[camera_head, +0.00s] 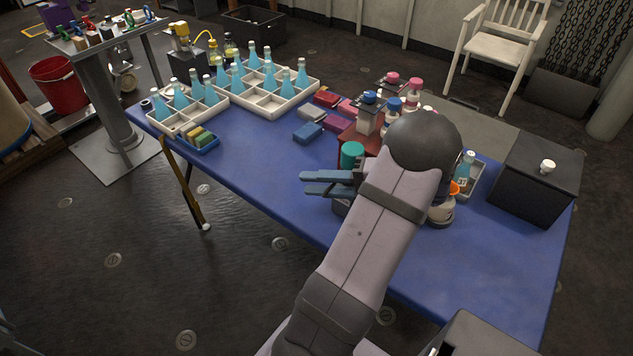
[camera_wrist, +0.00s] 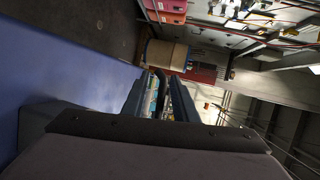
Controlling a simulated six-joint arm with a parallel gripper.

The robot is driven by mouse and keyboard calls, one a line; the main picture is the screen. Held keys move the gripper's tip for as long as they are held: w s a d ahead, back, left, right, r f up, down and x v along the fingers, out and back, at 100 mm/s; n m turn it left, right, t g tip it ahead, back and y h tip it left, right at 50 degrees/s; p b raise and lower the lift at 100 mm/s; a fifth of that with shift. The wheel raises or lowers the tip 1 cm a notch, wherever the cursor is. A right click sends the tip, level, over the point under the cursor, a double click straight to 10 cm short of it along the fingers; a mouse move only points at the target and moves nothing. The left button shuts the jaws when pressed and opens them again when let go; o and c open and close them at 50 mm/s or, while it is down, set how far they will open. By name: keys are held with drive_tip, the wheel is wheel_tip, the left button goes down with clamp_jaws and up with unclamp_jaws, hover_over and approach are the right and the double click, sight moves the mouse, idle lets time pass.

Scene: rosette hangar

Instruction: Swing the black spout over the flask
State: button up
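My gripper (camera_head: 305,183) is above the blue table's near side and points left. Its two blue-grey fingers are apart with a narrow gap. In the wrist view the fingers (camera_wrist: 158,90) also stand apart. A dark curved shape and something light blue show between them, but I cannot tell whether these are near or far. I cannot pick out the black spout for sure; my arm hides part of the table. Several flasks with light-blue liquid (camera_head: 301,76) stand in white divided trays (camera_head: 268,101) at the table's far left. Which flask is meant is unclear.
A teal cylinder (camera_head: 352,153) is just behind my gripper. Capped bottles (camera_head: 412,92) stand beyond it. An orange-topped item (camera_head: 454,187) is partly behind my wrist. A dark box (camera_head: 537,176) stands at right. The blue table (camera_head: 240,145) has free room left of my gripper.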

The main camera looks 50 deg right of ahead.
clamp_jaws()
idle(1.4)
